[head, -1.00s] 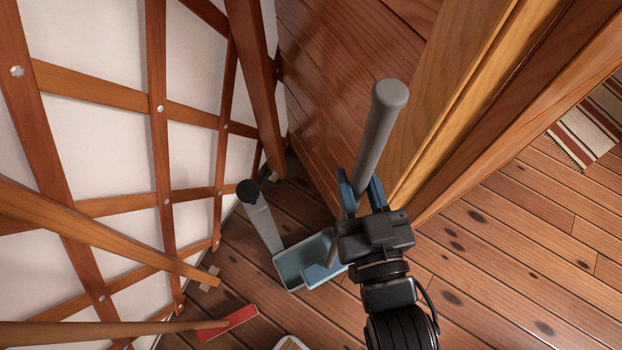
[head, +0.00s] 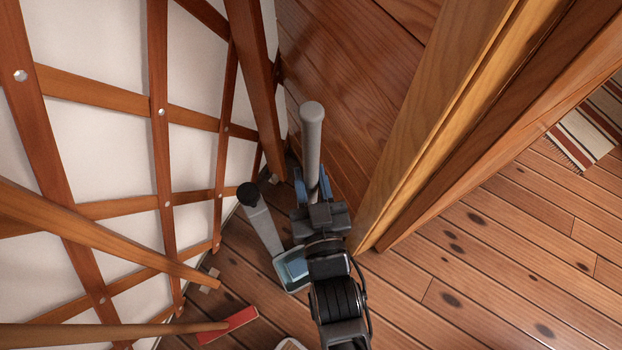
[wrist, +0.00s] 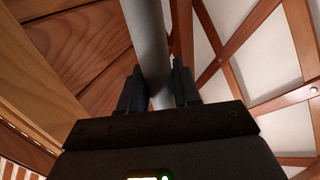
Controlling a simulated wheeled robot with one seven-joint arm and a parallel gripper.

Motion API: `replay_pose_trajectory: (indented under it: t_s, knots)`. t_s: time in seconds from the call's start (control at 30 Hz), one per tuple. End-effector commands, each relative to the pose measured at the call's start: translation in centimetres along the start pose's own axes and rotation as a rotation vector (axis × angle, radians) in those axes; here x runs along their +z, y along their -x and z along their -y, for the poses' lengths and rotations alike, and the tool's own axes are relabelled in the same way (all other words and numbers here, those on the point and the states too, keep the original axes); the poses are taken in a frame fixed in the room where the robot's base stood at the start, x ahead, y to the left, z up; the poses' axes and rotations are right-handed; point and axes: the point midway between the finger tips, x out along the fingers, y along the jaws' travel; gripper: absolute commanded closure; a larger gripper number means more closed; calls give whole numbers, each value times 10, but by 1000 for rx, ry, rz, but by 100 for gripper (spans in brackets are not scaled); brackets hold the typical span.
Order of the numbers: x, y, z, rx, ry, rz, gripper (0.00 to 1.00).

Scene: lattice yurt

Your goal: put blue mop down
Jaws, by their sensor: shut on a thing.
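The blue mop (head: 312,140) has a thick grey handle that stands near upright, its rounded top toward the camera. My gripper (head: 312,188) is shut around this handle below its top. In the wrist view the grey handle (wrist: 150,45) runs up between the two dark fingers (wrist: 160,85).
A grey upright with a black knob (head: 260,220) rises beside the holder. A red-headed broom or brush (head: 230,325) lies at lower left. The lattice wall (head: 158,130) is on the left and a wooden post (head: 440,120) on the right. Open plank floor (head: 480,270) lies at right.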

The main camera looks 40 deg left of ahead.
Motion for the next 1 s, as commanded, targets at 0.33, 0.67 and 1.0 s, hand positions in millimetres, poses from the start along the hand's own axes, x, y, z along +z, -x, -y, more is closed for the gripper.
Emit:
replay_pose_trajectory:
  t_s: [0.33,0.67,1.0]
  knots:
    - [10,-1,0,0,0,-6,100]
    - [14,0,0,0,0,-2,54]
    - [14,0,0,0,0,-2,43]
